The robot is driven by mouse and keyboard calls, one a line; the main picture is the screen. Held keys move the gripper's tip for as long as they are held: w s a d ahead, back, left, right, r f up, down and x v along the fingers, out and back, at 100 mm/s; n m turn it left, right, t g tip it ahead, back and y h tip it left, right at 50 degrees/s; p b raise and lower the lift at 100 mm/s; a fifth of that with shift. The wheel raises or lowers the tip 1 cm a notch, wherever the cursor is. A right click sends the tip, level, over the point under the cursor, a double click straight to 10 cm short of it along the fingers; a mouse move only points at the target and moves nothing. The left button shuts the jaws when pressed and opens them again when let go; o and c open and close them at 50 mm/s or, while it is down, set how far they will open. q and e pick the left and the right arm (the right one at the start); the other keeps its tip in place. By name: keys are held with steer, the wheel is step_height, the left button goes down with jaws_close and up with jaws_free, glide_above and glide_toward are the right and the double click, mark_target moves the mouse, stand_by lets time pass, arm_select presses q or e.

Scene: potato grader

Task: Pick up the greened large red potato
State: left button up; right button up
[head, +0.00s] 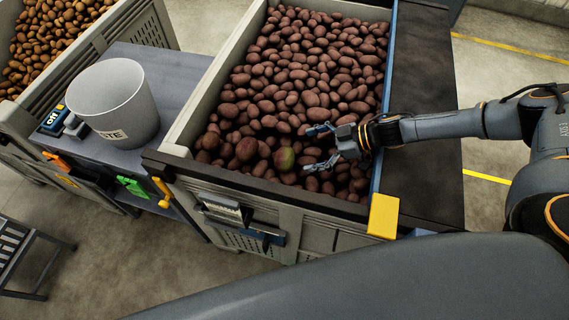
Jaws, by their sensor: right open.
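The greened large red potato (284,158) lies on the heap near the front of the large crate (201,98). Its side shows a green patch among reddish brown skin. My right gripper (312,149) comes in from the right over the heap. Its fingers are spread, with the open side facing left toward the greened potato, which sits just left of the fingertips. The gripper is empty. Whether a fingertip touches the potato cannot be told. My left gripper is not in view.
Other red potatoes (290,75) fill the crate, with large ones left of the greened one. A white bucket (112,100) stands on a grey table (180,70) at left. Another crate (85,55) holds yellowish potatoes. A yellow block (383,216) sits at the crate's front right corner.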

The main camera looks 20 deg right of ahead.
mark_target(293, 156)
step_height(293, 156, down, 2)
steer(key=shift+a+f+b, duration=0.1)
steer(key=shift+f+b, duration=0.15)
steer(key=shift+b, duration=0.4)
steer(key=x, duration=0.2)
steer(key=p+x, duration=0.1)
steer(key=x, duration=0.3)
steer(key=shift+w+a+r+p, duration=0.15)
steer(key=shift+w+a+p, duration=0.15)
steer(key=shift+p, duration=0.05)
steer(key=shift+w+a+f, duration=0.2)
steer(key=shift+a+f, duration=0.05)
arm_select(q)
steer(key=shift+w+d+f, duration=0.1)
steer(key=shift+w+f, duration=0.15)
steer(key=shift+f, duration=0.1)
arm_select(e)
steer(key=c, duration=1.3)
